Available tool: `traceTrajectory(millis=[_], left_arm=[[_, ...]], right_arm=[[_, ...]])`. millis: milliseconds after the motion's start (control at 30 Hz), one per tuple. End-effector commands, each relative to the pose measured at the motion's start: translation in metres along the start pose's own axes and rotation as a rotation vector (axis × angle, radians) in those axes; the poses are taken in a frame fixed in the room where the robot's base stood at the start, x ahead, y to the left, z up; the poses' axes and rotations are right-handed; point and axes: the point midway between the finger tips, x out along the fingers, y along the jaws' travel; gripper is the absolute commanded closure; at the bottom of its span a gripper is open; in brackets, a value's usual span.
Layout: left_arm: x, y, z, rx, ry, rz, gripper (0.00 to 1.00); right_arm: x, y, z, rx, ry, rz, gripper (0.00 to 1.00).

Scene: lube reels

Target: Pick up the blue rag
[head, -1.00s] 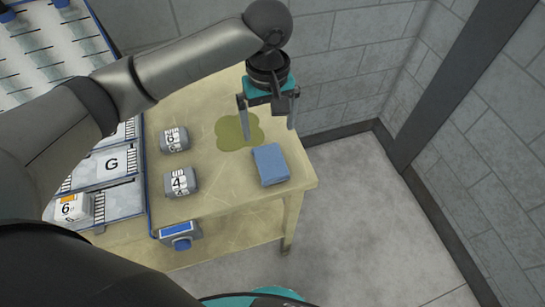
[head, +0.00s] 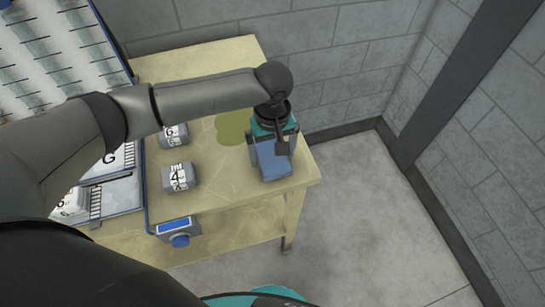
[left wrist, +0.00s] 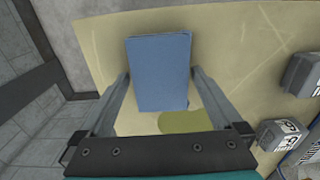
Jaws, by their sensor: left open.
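The blue rag (head: 270,163) is a folded blue block lying on the wooden table (head: 222,185) near its right edge. In the left wrist view the rag (left wrist: 160,72) lies between the two fingers, with a small gap on each side. My left gripper (head: 273,163) is open above the rag and hides part of it in the head view; it also shows in the left wrist view (left wrist: 158,84). I cannot tell how far the fingertips are above the table. My right gripper is not in view.
An olive-green spill (head: 233,127) lies behind the rag. Two grey blocks, one marked 4 (head: 179,177) and one marked 6 (head: 175,135), stand to the left. A rack (head: 55,60) stands at far left; grey walls close the back and right.

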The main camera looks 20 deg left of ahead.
Motion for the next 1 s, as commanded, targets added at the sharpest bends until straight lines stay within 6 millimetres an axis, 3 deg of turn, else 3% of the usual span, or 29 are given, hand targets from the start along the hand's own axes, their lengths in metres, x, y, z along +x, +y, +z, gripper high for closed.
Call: traceTrajectory(millis=[133, 767, 1000], left_arm=[[-0.0005, 0.0001, 0.0001, 0.001, 0.000, 0.000, 0.00], [-0.0008, -0.0001, -0.0001, 0.000, 0.000, 0.000, 0.71], [-0.0017, 0.0000, -0.0002, 0.000, 0.000, 0.000, 0.73]], right_arm=[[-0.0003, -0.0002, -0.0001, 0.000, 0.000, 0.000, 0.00], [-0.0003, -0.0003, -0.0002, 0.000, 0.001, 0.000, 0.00], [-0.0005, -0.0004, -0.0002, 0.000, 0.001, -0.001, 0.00]])
